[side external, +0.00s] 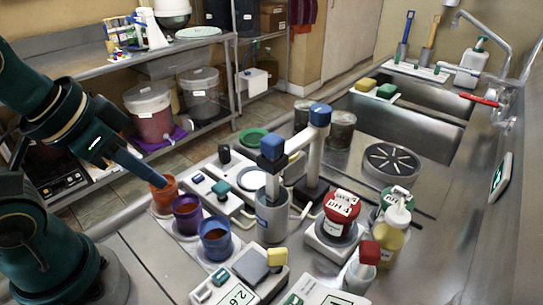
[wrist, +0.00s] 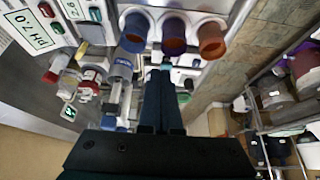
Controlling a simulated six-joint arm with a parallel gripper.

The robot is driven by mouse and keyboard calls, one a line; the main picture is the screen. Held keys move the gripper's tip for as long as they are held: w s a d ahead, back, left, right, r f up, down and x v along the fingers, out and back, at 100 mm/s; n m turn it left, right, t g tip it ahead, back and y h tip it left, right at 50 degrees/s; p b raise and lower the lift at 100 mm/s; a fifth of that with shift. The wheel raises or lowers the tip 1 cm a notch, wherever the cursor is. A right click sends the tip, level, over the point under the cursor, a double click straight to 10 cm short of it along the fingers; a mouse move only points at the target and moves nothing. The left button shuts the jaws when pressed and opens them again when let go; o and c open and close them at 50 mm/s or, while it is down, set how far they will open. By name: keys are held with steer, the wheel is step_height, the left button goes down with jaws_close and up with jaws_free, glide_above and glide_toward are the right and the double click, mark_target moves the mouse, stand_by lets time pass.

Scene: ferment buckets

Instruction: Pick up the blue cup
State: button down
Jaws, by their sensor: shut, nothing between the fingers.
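The blue cup (side external: 215,239) stands upright on a white strip, nearest the front in a row of three. The purple cup (side external: 187,212) is in the middle and the orange cup (side external: 163,195) at the far end. All three hold something brownish. In the wrist view the blue cup (wrist: 134,32) is top left, beside the purple cup (wrist: 174,36) and the orange cup (wrist: 211,40). My gripper (side external: 160,182) is shut and empty; its tip overlaps the orange cup's rim in the side view. In the wrist view my gripper (wrist: 165,66) shows below the purple cup. Contact is unclear.
A grey beaker (side external: 271,217) and an upright blue-topped device (side external: 318,145) stand right of the cups. A scale (side external: 243,273) is in front. A red-lidded jar (side external: 341,208) and a yellow pump bottle (side external: 393,236) stand further right. The sink is at the back.

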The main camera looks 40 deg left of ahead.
steer(key=c, duration=1.5)
jaws_free()
steer(key=shift+c, duration=0.2)
steer(key=o, duration=1.1)
steer(key=shift+o, duration=0.2)
steer(key=n+g+y, duration=0.2)
steer(key=n, duration=0.2)
glide_toward(216, 234)
steer(key=shift+d+f, duration=0.15)
steer(key=shift+f, duration=0.45)
steer(key=shift+d+f+n, duration=0.3)
steer(key=shift+f, duration=0.05)
steer(key=shift+x, duration=2.55)
